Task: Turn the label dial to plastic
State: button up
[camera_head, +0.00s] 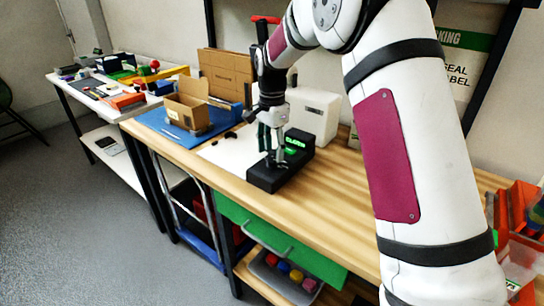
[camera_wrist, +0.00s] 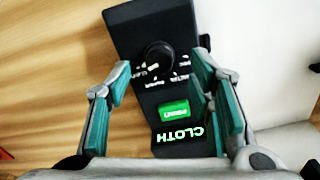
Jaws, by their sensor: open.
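The black label box (camera_head: 268,178) sits on the wooden bench under my gripper (camera_head: 276,150). In the wrist view, the box (camera_wrist: 128,38) carries a round black dial (camera_wrist: 158,55) ringed by small white words, too small to read surely. Below the dial are a green button (camera_wrist: 173,110) and a lit display (camera_wrist: 178,136) reading CLOTH, upside down. My gripper (camera_wrist: 161,66) is open, its fingers on either side of the dial and apart from it. In the head view the gripper and arm hide the dial.
A white machine (camera_head: 318,115) stands just behind the box. An open cardboard box (camera_head: 186,110) stands on a blue mat (camera_head: 152,122) to the left. Red bins (camera_head: 520,205) are at the right end. The bench (camera_head: 335,195) in front and to the right is clear.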

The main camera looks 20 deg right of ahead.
aim_at(272, 162)
jog(key=shift+f, duration=1.45)
grip_shut()
